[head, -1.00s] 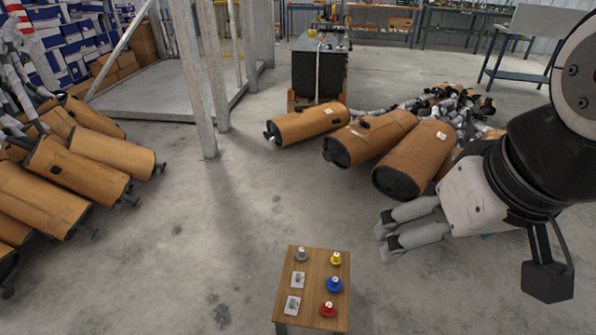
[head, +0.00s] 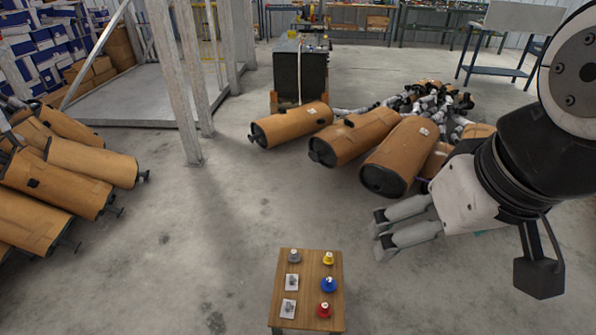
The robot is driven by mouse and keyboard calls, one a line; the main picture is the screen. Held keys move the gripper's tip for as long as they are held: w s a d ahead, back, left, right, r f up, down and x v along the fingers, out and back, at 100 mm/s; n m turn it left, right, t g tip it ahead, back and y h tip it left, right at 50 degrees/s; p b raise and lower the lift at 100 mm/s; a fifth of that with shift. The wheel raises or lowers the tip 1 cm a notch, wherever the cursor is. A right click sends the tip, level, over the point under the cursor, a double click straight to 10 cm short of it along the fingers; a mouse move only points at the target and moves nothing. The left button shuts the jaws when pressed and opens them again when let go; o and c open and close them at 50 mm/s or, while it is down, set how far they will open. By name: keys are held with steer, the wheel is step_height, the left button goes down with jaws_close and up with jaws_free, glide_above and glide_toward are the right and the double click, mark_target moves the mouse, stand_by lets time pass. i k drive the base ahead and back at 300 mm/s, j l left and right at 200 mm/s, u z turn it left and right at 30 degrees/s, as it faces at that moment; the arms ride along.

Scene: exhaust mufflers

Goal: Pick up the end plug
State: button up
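A small wooden table (head: 308,285) stands on the floor ahead of me at the bottom of the head view. On it are a grey plug-like piece (head: 293,255), a yellow one (head: 328,258), a blue one (head: 328,284) and a red one (head: 324,310). Two small metal pieces on pale plates, an upper one (head: 292,282) and a lower one (head: 289,308), lie on its left side. I cannot tell which piece is the end plug. My gripper (head: 380,234) is up and right of the table, empty, its two fingers apart and pointing left.
Brown wrapped mufflers lie on the floor at the left (head: 70,165) and beyond my gripper (head: 397,157). A metal frame post (head: 186,85) stands at the back left. A dark cabinet (head: 300,72) stands at the back. The floor around the small table is clear.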

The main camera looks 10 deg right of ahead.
mark_target(323, 310)
steer(key=j+z, duration=0.4)
steer(key=j, duration=0.45)
steer(key=k, duration=0.65)
steer(key=i+j+z, duration=0.1)
steer(key=i+z, duration=0.15)
steer(key=i+j+z, duration=0.15)
steer(key=i+z, duration=0.15)
